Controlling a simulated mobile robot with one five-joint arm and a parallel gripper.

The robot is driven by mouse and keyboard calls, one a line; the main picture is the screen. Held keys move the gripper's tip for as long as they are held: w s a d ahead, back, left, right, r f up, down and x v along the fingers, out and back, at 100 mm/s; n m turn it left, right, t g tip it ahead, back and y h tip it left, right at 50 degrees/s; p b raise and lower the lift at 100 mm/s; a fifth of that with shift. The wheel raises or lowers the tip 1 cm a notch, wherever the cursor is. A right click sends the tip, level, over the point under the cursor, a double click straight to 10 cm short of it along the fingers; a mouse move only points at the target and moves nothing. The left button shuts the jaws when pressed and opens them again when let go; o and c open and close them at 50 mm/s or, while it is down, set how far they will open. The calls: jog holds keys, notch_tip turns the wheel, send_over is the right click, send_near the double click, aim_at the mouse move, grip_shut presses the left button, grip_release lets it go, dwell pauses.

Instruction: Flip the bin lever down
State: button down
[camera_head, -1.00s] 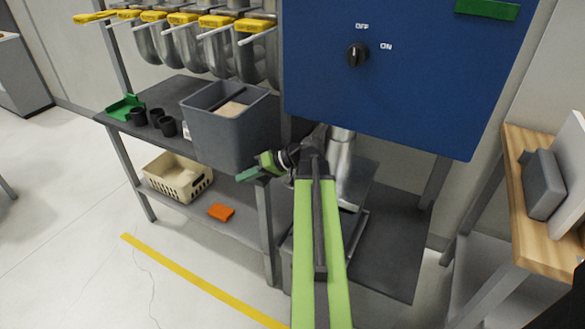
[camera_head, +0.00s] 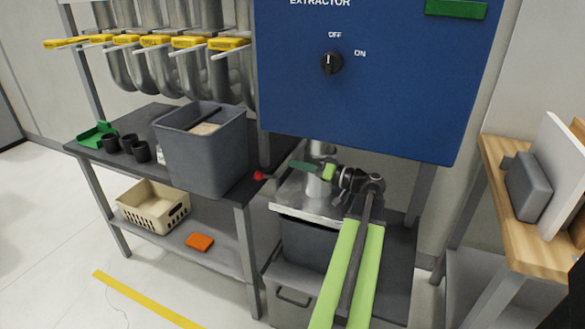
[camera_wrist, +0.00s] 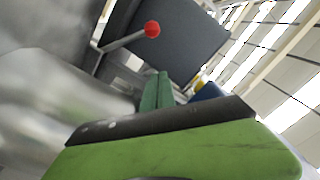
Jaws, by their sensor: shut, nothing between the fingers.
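The bin lever shows as a red knob (camera_head: 259,176) at the left of the metal bin lid in the head view. In the wrist view the red knob (camera_wrist: 152,29) sits on the end of a grey rod (camera_wrist: 122,42). The bin (camera_head: 308,242) stands under the blue extractor cabinet. My gripper (camera_head: 298,166) is shut and empty, with its green fingers pointing left above the bin lid. The fingers also show in the wrist view (camera_wrist: 157,90), below the knob in the picture and apart from it.
A grey tub (camera_head: 205,155) stands on the dark bench left of the lever. The blue cabinet (camera_head: 360,85) hangs above my gripper. A silver pipe (camera_head: 318,184) rises from the bin lid close to the fingers. A wooden bench (camera_head: 520,220) is at the right.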

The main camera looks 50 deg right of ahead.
send_over(267, 177)
jog(key=a+v, duration=0.1)
jog(key=v, duration=0.2)
jog(key=d, duration=0.1)
jog(key=a+f+b, duration=0.2)
jog(key=shift+s+a+f+b, duration=0.2)
jog(key=shift+a+f+b, duration=0.05)
jog(key=shift+f+b, duration=0.1)
